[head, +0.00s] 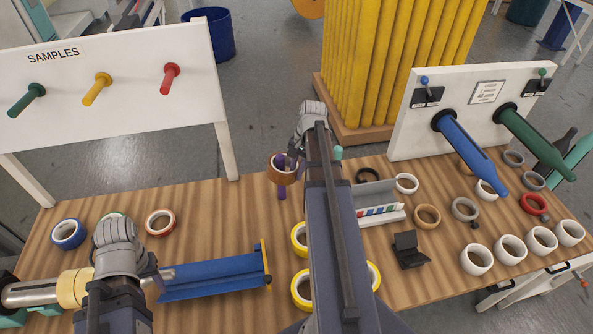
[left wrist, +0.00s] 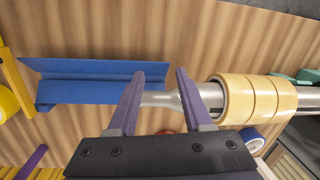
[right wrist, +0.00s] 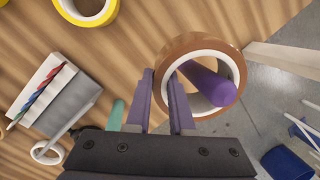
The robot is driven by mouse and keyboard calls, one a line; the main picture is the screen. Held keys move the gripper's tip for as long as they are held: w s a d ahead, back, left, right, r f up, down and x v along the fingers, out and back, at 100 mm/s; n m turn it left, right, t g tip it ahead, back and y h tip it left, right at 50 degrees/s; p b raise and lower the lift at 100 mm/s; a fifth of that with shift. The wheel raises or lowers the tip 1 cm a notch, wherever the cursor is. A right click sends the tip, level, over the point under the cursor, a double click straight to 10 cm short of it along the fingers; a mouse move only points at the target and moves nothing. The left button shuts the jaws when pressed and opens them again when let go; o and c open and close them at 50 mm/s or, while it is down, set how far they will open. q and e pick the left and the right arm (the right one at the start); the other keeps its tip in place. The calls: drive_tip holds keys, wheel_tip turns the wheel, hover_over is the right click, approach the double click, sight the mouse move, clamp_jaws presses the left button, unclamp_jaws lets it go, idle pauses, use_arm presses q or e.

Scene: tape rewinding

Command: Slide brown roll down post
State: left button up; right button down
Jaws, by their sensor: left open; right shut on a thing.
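The brown roll (head: 274,178) is around the purple post (head: 282,193) near the table's back edge. Post shows both below the roll and inside its hole, so the roll sits partway up. My right gripper (head: 293,165) is shut on the roll's near wall. In the right wrist view the brown roll (right wrist: 225,50) has its wall between the fingers, and the purple post (right wrist: 208,85) passes through its hole. My left gripper (head: 160,275) is open; in the left wrist view its fingers (left wrist: 160,75) are on either side of a silver rod's narrow end (left wrist: 160,99), apparently above it.
Cream rolls (left wrist: 240,98) sit on the silver rod beside a blue trough (head: 215,277). Yellow rolls (head: 301,288) stand by my right arm. A white rack (head: 376,204), loose rolls and a board with blue and green pegs (head: 461,150) fill the right side.

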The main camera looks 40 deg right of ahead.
drive_tip(key=shift+f+b, duration=0.35)
drive_tip(key=shift+f, duration=0.3)
drive_tip(key=c, duration=0.7)
unclamp_jaws()
drive_tip(key=shift+r, duration=0.1)
wheel_tip(320, 180, up, 8)
drive_tip(key=d+p, duration=0.1)
drive_tip(key=p, duration=0.6)
drive_tip(key=shift+s+d+f+p, duration=0.2)
drive_tip(key=shift+s+f+p, duration=0.05)
drive_tip(key=shift+s+p, duration=0.15)
